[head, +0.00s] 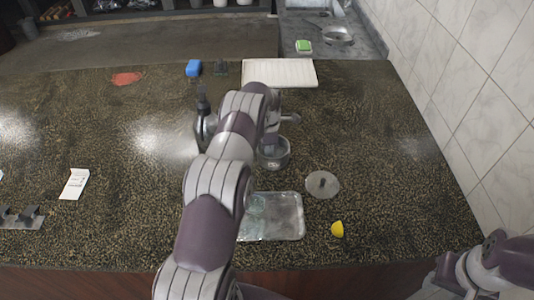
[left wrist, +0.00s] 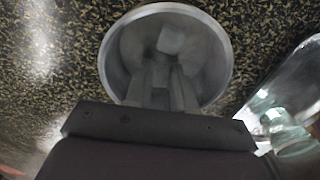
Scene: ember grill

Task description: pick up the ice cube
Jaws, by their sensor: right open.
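The ice cube (left wrist: 171,40) is a pale, translucent block inside a round metal cup (left wrist: 222,60), near its far wall. In the head view the cup (head: 286,160) stands on the counter, and its inside is mostly hidden by my left arm. My left gripper (left wrist: 164,72) reaches down into the cup, its fingertips close to the cube on the near side. I cannot tell whether the fingers touch or hold any ice. Only part of my right arm shows at the lower right of the head view; its gripper is out of frame.
A glass tray (head: 285,228), a round metal lid (head: 322,184) and a lemon piece (head: 337,229) are near the cup. A dark bottle (head: 203,120) stands behind my left arm. A white board (head: 290,72) lies at the back. The counter's right side is clear.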

